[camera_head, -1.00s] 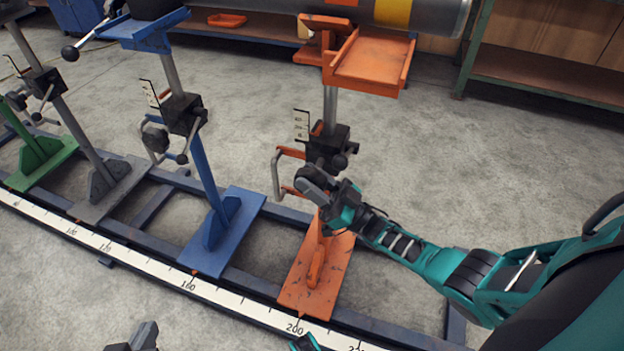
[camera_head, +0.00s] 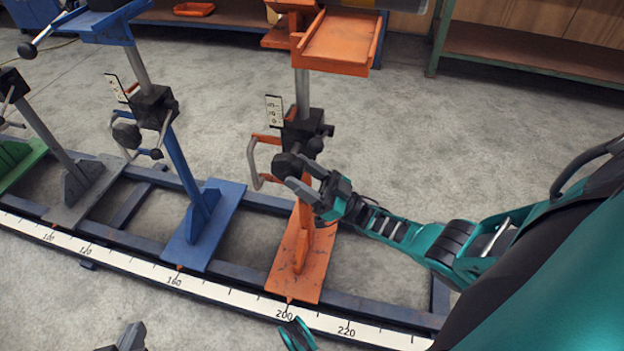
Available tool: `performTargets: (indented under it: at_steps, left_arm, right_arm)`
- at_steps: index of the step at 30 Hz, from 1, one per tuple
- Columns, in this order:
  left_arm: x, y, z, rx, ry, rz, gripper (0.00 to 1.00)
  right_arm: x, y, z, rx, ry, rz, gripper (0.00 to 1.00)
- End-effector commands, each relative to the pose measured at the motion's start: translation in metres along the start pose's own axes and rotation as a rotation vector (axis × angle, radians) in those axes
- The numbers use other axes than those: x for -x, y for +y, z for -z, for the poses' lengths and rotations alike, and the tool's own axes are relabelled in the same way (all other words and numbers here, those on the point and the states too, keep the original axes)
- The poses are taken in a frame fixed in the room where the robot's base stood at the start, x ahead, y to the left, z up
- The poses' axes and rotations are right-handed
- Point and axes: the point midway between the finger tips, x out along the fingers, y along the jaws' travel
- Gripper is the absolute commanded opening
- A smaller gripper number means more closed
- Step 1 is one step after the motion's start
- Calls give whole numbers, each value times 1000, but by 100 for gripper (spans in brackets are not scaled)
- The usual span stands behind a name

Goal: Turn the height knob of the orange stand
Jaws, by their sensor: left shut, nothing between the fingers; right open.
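The orange stand (camera_head: 302,250) stands upright on the rail near the 200 mark. Its dark round height knob (camera_head: 287,165) sits on the left front of the black clamp block (camera_head: 303,130). My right gripper (camera_head: 298,178) is open, its two grey fingers pointing up and left at the knob. The fingertips are right at the knob's lower right side; whether they touch it I cannot tell. My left gripper (camera_head: 130,338) is shut and empty at the bottom left edge, mostly cut off and far from the stand.
A small scale plate (camera_head: 273,110) stands beside the post. The blue stand (camera_head: 205,215) and grey stand (camera_head: 85,185) are further left. A white ruler (camera_head: 215,288) runs along the rail.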

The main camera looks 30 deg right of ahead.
Motion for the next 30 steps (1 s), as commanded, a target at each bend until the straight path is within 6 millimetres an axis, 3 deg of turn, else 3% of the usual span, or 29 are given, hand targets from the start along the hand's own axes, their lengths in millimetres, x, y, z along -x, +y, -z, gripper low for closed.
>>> performTargets:
  at_steps: [3,12,26,30]
  left_arm:
    - [0,0,0,0,1,0,0]
    - [-1,-1,4,-2,8,1,0]
    - [-1,-1,5,-3,10,0,0]
    - [3,0,12,-2,12,2,0]
  right_arm:
    - [18,0,0,0,-2,-2,55]
    - [38,1,0,1,1,0,55]
    - [41,0,1,1,1,1,55]
    - [44,10,11,23,-44,1,55]
